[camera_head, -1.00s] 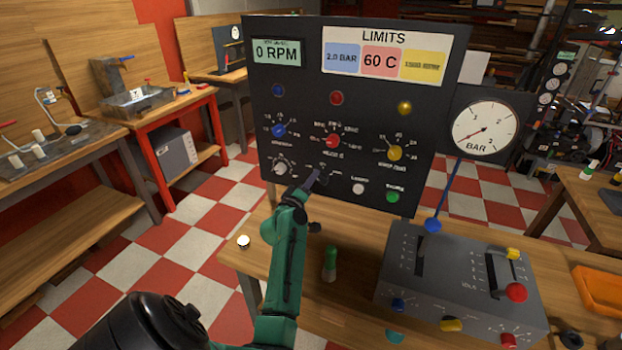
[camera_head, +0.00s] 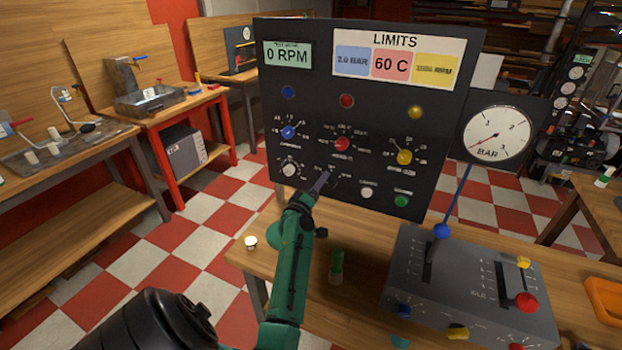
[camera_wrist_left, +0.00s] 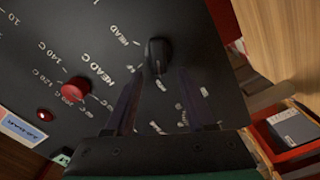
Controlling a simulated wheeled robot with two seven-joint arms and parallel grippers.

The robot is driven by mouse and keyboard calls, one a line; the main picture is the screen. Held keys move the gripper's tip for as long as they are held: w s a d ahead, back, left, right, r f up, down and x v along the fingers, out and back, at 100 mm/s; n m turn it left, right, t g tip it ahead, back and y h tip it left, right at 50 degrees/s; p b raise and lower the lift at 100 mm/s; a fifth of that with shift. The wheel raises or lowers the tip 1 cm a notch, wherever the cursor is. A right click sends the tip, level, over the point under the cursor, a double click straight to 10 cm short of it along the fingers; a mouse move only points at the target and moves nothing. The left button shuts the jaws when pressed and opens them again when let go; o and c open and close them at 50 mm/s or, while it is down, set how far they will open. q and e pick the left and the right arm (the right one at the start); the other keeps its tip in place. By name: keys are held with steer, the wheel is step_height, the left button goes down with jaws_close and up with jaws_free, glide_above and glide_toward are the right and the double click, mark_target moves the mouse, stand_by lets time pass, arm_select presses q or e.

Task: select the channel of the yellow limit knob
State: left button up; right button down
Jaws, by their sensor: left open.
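The yellow limit knob (camera_head: 404,157) is at the right of the dark upright panel (camera_head: 450,110), below a yellow lamp (camera_head: 415,112). The red knob (camera_head: 342,144) and blue knob (camera_head: 288,132) sit to its left. A black selector knob (camera_wrist_left: 158,54) with white labels around it shows in the left wrist view. My left gripper (camera_wrist_left: 158,100) is open, its fingers pointing at the panel on either side of the line to the black knob; contact cannot be told. In the head view my left gripper (camera_head: 322,182) largely hides that knob. My right gripper is not in view.
A white knob (camera_head: 289,170), a white button (camera_head: 366,193) and a green button (camera_head: 401,201) are near my left gripper. A grey lever box (camera_head: 460,285) stands on the table at right. A green-topped bottle (camera_head: 337,265) stands beside my left arm.

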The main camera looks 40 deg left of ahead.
arm_select(q)
steer(key=v, duration=1.3)
steer(key=shift+d+p, duration=0.15)
steer(key=shift+p, duration=0.25)
steer(key=shift+s, duration=0.1)
